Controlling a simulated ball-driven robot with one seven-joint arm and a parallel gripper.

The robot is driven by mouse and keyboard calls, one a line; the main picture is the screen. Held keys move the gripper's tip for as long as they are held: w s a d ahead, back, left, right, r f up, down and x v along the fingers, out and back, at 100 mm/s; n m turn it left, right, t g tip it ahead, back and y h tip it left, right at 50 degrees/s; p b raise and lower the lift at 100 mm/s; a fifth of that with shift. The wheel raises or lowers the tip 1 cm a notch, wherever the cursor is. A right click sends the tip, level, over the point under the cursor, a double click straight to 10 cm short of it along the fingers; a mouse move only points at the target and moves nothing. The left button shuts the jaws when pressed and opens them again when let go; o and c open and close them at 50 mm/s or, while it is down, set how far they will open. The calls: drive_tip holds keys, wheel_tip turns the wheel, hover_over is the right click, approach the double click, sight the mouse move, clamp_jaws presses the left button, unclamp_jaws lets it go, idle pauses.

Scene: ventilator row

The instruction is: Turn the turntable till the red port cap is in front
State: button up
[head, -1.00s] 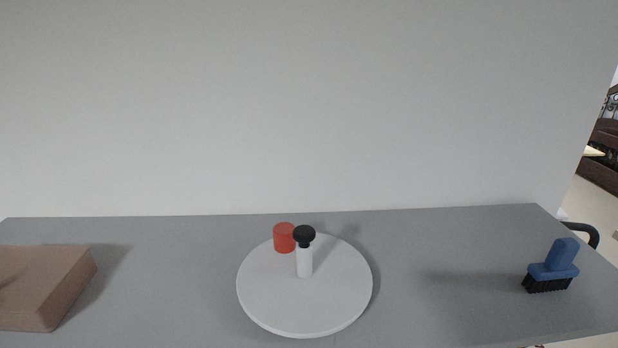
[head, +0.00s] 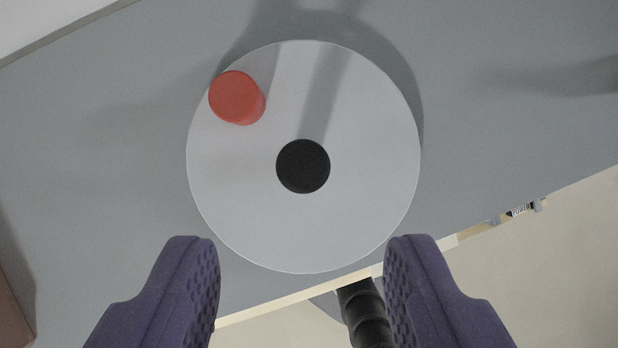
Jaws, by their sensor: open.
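The white round turntable (head: 300,235) lies on the grey table and I see it from above. The red port cap (head: 236,98) stands near its rim at the upper left, on the far side. A black knob (head: 303,166) tops the post at the turntable's centre and hides the post below it. My gripper (head: 302,242) is open and empty. Its two purple fingers show at the bottom left and bottom right, on either side of the turntable's near part in the picture. I cannot tell how high above the table they are.
The grey table (head: 100,130) is clear left and right of the turntable. Its near edge runs slanting just below the turntable. A brown block (head: 12,300) shows at the far left edge. A dark ribbed part shows below the table edge between the fingers.

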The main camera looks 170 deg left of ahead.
sight(303, 169)
drive_tip(key=x, duration=0.6)
drive_tip(key=shift+w+f, duration=0.15)
drive_tip(key=shift+f, duration=0.25)
clamp_jaws()
